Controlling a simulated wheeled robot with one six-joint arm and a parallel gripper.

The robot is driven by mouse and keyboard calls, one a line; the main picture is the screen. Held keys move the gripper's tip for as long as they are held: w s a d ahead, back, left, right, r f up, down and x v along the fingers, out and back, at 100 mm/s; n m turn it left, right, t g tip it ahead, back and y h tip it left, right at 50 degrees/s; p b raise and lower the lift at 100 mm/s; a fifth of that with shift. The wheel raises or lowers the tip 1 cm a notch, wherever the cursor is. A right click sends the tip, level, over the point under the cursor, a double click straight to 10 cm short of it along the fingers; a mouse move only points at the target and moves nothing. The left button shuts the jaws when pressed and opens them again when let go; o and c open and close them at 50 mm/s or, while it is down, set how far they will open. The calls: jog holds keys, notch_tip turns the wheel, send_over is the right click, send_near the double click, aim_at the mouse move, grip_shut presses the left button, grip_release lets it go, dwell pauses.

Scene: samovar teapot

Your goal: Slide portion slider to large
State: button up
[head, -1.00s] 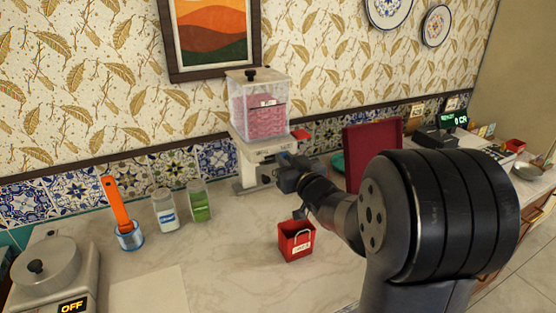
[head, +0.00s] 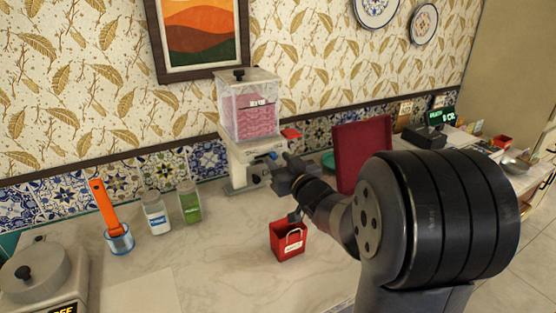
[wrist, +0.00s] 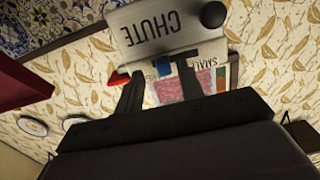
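The dispenser (head: 240,160) stands against the back wall, with a clear bin of pink contents (head: 257,118) on a pale body. A small blue piece, probably the portion slider (head: 273,155), shows on its front. My gripper (head: 283,168) is just in front of the dispenser, to the right of the blue piece. In the wrist view, my gripper (wrist: 158,84) has its two fingers apart, with the blue piece (wrist: 163,67) seen between the tips; contact cannot be told. A "CHUTE" plate (wrist: 160,32) and a partly hidden "SMALL" label (wrist: 188,66) show there. No "large" label is readable.
A dark red panel (head: 362,153) stands right of the dispenser. The counter between jars and bag is clear.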

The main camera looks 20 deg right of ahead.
jog(key=s+d, duration=0.2)
jog(key=s, duration=0.7)
jog(key=shift+s, duration=0.2)
jog(key=shift+w+a, duration=0.1)
jog(key=w, duration=0.3)
jog(key=w+a, duration=0.1)
jog(key=w, duration=0.3)
jog(key=w+a, duration=0.1)
jog(key=w, duration=0.2)
jog(key=shift+w+a, duration=0.1)
jog(key=shift+w, duration=0.15)
jog(key=shift+a, duration=0.25)
jog(key=shift+s+a, duration=0.1)
jog(key=shift+a, duration=0.2)
jog(key=shift+s+r, duration=0.1)
jog(key=shift+s, duration=0.05)
